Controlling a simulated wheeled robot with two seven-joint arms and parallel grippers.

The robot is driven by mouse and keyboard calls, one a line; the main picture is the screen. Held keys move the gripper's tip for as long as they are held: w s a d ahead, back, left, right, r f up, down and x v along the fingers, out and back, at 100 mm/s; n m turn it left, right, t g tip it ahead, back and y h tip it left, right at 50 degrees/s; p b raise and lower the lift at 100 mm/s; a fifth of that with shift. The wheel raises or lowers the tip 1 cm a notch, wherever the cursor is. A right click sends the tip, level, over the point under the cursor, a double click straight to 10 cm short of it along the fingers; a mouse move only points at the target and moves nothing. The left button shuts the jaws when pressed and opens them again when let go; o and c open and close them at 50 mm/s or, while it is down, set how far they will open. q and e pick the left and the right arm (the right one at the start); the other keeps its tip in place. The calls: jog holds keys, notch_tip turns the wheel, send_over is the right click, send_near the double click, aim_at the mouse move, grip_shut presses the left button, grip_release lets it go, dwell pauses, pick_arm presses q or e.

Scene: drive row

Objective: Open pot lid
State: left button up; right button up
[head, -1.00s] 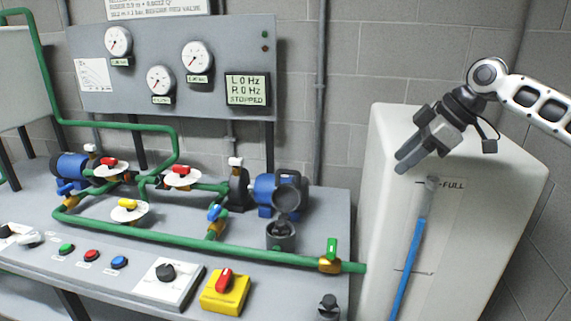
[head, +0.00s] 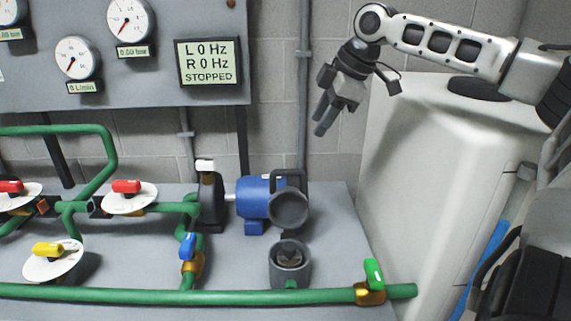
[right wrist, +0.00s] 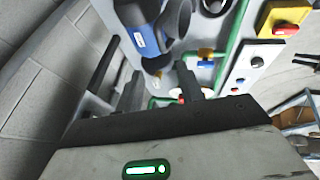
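The grey pot (head: 290,268) stands on the bench by the green pipe, with its mouth uncovered and a dark part visible inside. Its round dark lid (head: 288,209) stands tilted up behind the pot, clear of the mouth, with a dark loop handle at its top. My right gripper (head: 324,120) is above and to the right of the lid, apart from it, pointing down. In the right wrist view, the fingers (right wrist: 160,92) stand apart with nothing held between them. My left gripper is not in view.
A blue motor (head: 255,200) sits beside the lid. A green-handled valve (head: 372,280) is on the pipe right of the pot. A large white tank (head: 430,150) stands at the right. A gauge panel (head: 130,80) hangs at the back left.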

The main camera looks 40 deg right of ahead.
aim_at(291, 170)
jog(key=b+x, duration=0.1)
jog(key=x, duration=1.3)
jog(key=shift+f, duration=0.1)
jog(key=shift+s, duration=0.1)
grip_shut()
